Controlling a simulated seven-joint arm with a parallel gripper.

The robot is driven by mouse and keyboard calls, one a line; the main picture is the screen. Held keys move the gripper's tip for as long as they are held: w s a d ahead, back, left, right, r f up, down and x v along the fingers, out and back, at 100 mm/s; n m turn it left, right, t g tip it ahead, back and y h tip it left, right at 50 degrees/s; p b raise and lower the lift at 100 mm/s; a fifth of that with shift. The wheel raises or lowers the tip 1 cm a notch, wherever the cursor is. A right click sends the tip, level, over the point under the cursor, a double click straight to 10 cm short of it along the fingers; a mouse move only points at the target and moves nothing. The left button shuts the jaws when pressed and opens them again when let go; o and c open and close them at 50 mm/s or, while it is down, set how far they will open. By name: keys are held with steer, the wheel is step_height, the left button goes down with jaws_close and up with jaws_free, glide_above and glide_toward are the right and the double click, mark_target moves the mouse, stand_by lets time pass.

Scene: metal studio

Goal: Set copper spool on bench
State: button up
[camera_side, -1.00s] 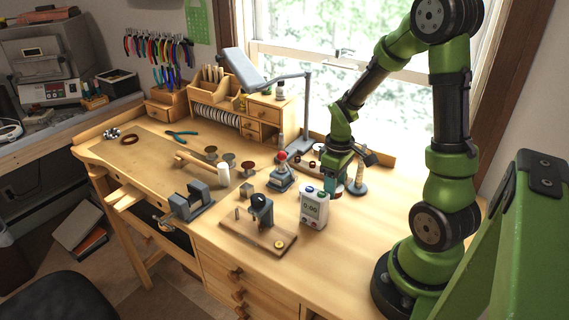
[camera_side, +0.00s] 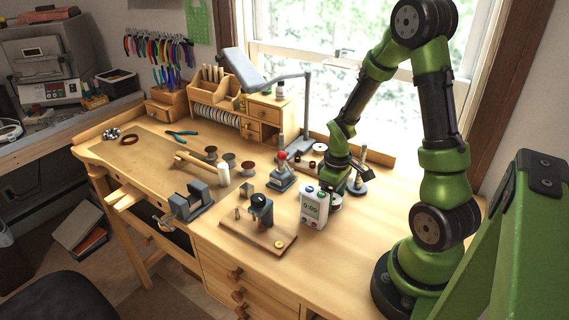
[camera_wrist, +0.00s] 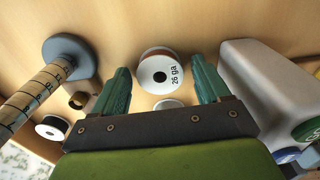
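A spool (camera_wrist: 158,72) with a white face marked "26 ga" and a copper-brown wire edge shows in the wrist view, between and slightly ahead of my fingertips. My gripper (camera_wrist: 159,66) is open, with one teal finger on each side of the spool and visible gaps; it does not hold it. In the side view, my gripper (camera_side: 330,192) is low over the bench (camera_side: 355,235), behind the white timer. A spool (camera_side: 337,204) is partly visible there below the fingers. Whether it rests directly on the bench is hard to tell.
The white timer (camera_side: 313,208) stands close beside my gripper. A ring mandrel on a round base (camera_wrist: 68,55) stands on the other side. A black-and-white spool (camera_wrist: 52,128) lies nearby. Several spools (camera_side: 229,159) sit farther left. The bench front right is clear.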

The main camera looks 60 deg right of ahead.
step_height(320, 180, up, 12)
steer(key=s+a+r+m+t+y, duration=0.1)
steer(key=a+r+m+t, duration=0.1)
steer(key=a+r, duration=0.4)
steer(key=s+a+r+m+t+y, duration=0.1)
steer(key=a+r+t, duration=0.4)
steer(key=a, duration=0.7)
steer(key=shift+s+a+r+m, duration=0.15)
steer(key=shift+s+r+m, duration=0.15)
steer(key=shift+r+m, duration=0.25)
